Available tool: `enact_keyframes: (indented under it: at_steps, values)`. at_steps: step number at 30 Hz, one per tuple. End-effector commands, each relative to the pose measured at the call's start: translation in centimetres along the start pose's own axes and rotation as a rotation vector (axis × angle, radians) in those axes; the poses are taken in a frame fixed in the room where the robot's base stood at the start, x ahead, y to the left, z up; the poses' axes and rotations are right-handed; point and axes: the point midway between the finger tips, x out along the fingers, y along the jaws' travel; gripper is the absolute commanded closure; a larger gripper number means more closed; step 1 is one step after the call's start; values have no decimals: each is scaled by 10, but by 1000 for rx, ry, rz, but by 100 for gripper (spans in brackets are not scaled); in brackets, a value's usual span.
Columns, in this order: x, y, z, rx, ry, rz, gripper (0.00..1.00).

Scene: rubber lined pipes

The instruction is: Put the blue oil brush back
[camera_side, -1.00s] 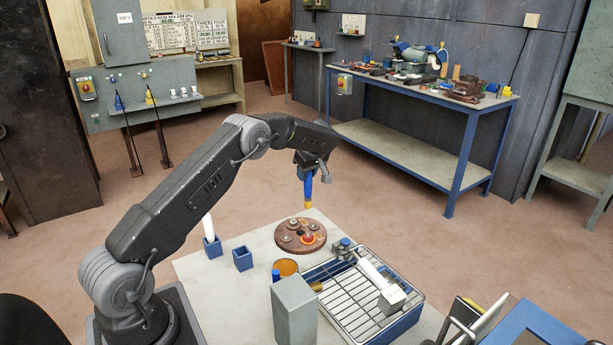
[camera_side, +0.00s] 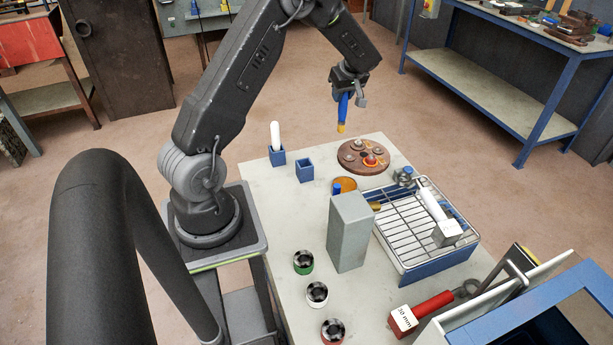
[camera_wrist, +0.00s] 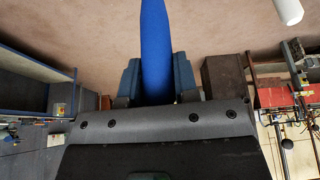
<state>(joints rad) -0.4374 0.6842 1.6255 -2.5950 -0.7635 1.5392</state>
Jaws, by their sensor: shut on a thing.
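My gripper (camera_side: 345,88) is shut on the blue oil brush (camera_side: 342,107), which hangs nearly upright with its yellow-orange tip down. It is in the air above the far part of the bench, left of the round brown disc (camera_side: 343,164) in the picture. In the wrist view the blue handle (camera_wrist: 155,45) sits between the fingers (camera_wrist: 157,85); its tip is out of that view. A small blue square cup (camera_side: 305,172) stands empty-looking below and left of the brush. Another blue cup (camera_side: 277,158) holds a white-handled thing (camera_side: 275,134), whose white end seems to show in the wrist view (camera_wrist: 288,10).
A grey block (camera_side: 348,232) stands mid-bench, partly hiding an orange dish (camera_side: 345,184). A wire rack on a blue tray (camera_side: 425,270) is at right, with a white-handled tool (camera_side: 438,215). Several small rings (camera_side: 317,293) lie in front. The bench left of the block is clear.

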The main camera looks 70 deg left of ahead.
Motion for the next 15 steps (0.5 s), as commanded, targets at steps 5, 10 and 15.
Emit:
enact_keyframes:
  at_steps: [5, 10, 15]
  values:
    - [-4, -58, 7, 0, 0, -2, 96]
    - [-5, -104, 20, 2, 0, -1, 96]
    - [-6, -132, 31, 2, -1, 0, 96]
